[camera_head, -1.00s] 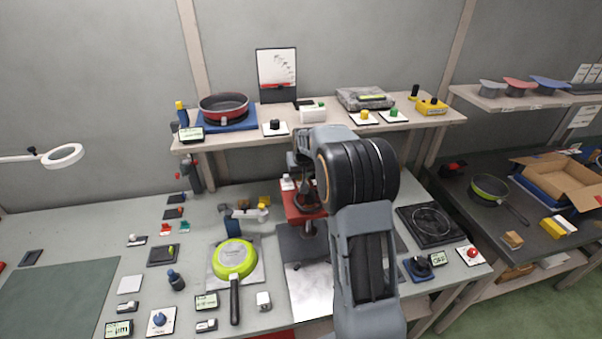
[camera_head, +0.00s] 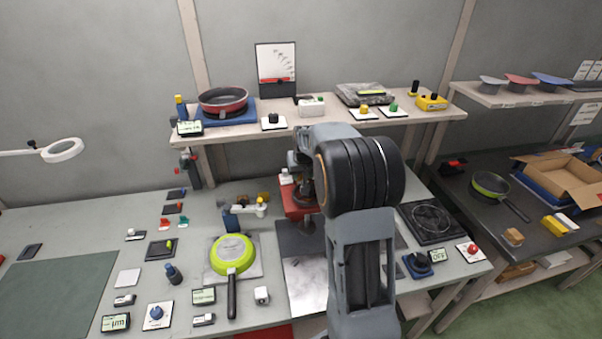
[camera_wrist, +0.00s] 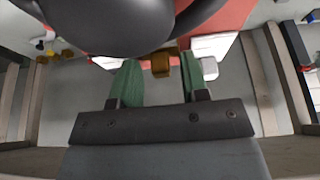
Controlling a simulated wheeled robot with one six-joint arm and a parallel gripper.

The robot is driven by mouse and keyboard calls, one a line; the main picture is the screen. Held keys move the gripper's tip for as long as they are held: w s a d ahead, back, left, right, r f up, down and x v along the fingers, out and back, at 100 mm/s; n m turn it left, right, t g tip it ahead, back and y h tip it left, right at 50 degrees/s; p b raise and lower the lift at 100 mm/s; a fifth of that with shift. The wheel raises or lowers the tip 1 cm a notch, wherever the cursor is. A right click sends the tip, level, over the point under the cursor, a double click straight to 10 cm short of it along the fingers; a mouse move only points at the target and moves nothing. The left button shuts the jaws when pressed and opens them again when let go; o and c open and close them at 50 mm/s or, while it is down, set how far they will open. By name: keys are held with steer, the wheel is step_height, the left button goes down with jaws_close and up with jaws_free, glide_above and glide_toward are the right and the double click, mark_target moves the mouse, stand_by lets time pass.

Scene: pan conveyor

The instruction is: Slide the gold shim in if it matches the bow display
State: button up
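My gripper (camera_wrist: 159,62) is open in the wrist view, its two green fingers apart. A small gold-brown block (camera_wrist: 160,66) shows between the fingertips, with space on both sides; I cannot tell if it is the gold shim. In the head view my arm hides the gripper, which is near the red stand (camera_head: 297,200). A yellow piece (camera_head: 264,197) lies behind the white-armed device (camera_head: 247,210). Small displays stand near the green pan (camera_head: 232,253), one left of its handle (camera_head: 204,296) and one at front left (camera_head: 115,322). Their text is too small to read, and I cannot tell which shows bow.
A dark round body (camera_wrist: 110,22) hangs close above the fingers in the wrist view. A shelf (camera_head: 230,133) with a red pan (camera_head: 222,100) runs along the back. A black round-marked plate (camera_head: 432,223) and an OFF display (camera_head: 437,256) lie at right. The green mat (camera_head: 55,295) is clear.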

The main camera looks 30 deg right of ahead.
steer(key=shift+o, duration=0.2)
steer(key=b+v, duration=0.2)
steer(key=v, duration=1.1)
steer(key=shift+s+r, duration=0.15)
steer(key=shift+r, duration=0.2)
steer(key=shift+a, duration=0.1)
